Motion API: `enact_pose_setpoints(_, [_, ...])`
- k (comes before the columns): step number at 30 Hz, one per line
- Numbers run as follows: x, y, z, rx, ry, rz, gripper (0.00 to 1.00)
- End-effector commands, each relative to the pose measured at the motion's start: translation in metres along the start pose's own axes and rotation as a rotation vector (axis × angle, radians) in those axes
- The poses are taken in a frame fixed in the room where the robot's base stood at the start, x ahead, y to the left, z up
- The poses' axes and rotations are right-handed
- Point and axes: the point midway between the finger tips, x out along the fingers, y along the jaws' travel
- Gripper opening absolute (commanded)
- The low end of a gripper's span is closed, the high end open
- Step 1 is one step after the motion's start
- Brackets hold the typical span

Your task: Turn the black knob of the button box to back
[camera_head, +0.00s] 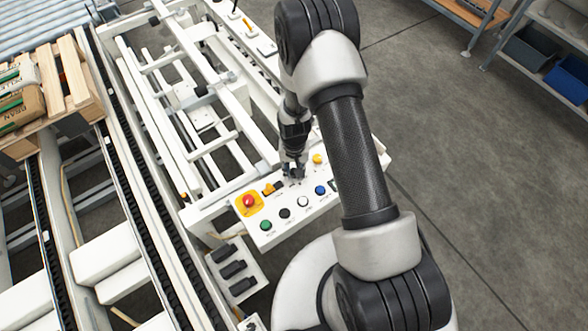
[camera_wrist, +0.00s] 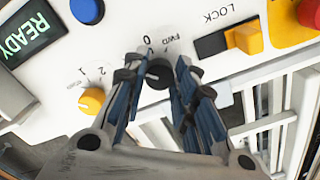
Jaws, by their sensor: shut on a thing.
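The white button box (camera_head: 245,228) lies in the middle of the head view, and its panel (camera_wrist: 190,20) fills the upper part of the wrist view. The black knob (camera_wrist: 158,77) stands between the fingers of my gripper (camera_wrist: 158,66), with 0 and FWD printed on the panel beyond it. My gripper is shut on the knob. In the head view my gripper (camera_head: 293,173) reaches down to the box's far side and hides the knob.
Near the knob are a yellow knob (camera_wrist: 92,100), a LOCK slider with a yellow handle (camera_wrist: 244,38) and a blue button (camera_wrist: 87,10). A red emergency stop (camera_head: 249,200), green button (camera_head: 266,225), black button (camera_head: 285,213) and white button (camera_head: 302,201) also sit on the panel.

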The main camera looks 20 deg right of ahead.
Motion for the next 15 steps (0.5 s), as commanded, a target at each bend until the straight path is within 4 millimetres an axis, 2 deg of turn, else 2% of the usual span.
enact_pose_setpoints(10, [-0.0005, -0.0002, -0.001, -0.004, 0.002, -0.001, 0.02])
enact_pose_setpoints(11, [-0.0005, -0.0002, -0.001, -0.004, 0.002, -0.001, 0.28])
enact_pose_setpoints(15, [-0.0004, -0.0002, -0.0007, -0.003, 0.002, 0.0, 0.37])
